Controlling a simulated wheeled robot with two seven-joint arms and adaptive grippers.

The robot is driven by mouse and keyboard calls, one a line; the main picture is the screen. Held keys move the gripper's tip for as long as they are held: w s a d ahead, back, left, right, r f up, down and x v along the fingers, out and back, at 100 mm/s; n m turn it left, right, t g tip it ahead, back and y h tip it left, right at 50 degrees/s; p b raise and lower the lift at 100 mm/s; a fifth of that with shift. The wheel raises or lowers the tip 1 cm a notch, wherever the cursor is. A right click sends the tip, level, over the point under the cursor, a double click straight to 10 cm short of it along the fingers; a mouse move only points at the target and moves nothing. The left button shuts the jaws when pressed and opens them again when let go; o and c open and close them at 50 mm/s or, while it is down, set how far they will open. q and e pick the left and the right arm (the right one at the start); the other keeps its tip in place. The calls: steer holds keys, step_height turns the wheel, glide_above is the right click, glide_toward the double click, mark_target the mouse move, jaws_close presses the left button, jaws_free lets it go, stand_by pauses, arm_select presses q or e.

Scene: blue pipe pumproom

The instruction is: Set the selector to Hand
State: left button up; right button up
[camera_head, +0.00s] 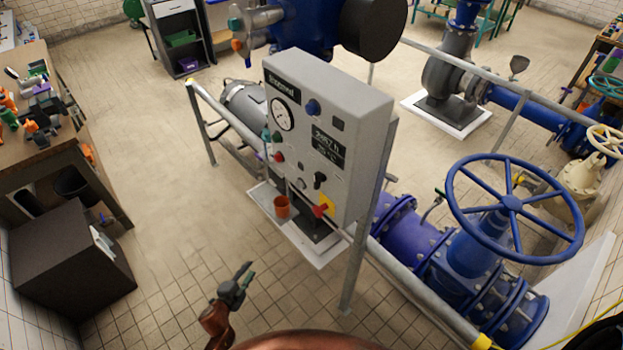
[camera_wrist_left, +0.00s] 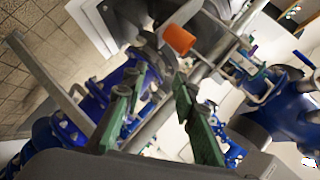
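The grey control panel (camera_head: 330,130) stands on a frame in the middle of the head view. A black selector knob (camera_head: 319,180) sits low on its face, right of centre; its lettering is too small to read. A red-handled switch on a yellow plate (camera_head: 327,206) is just below it. My left gripper (camera_head: 245,272) is in front of and below the panel, left of the knob and well apart from it. In the left wrist view its green fingers (camera_wrist_left: 152,100) are spread with nothing between them. The knob cannot be made out there. My right gripper is not visible.
A metal rail (camera_head: 410,285) and a blue handwheel valve (camera_head: 513,203) lie right. A workbench (camera_head: 60,145) stands left. The tiled floor between is clear.

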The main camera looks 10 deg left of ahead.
arm_select(q)
steer(key=w+d+r+m+t+h+p, duration=0.1)
steer(key=w+d+r+m+h, duration=0.2)
steer(key=r, duration=0.6)
steer(key=w+d+r+m+t, duration=0.15)
steer(key=r+m, duration=0.35)
steer(key=r, duration=0.5)
steer(key=w+d+r+m+t+h+p, duration=0.1)
steer(key=w+d+r+m+h, duration=0.15)
steer(key=r, duration=0.65)
steer(key=m+g+h+p, duration=0.2)
steer(key=m+h+p, duration=0.2)
steer(key=m, duration=1.4)
glide_toward(314, 181)
steer(key=x, duration=0.8)
steer(key=shift+w+d+r, duration=0.1)
steer(key=shift+d, duration=0.05)
steer(key=shift+w+d, duration=0.3)
steer(key=shift+w, duration=0.1)
jaws_close()
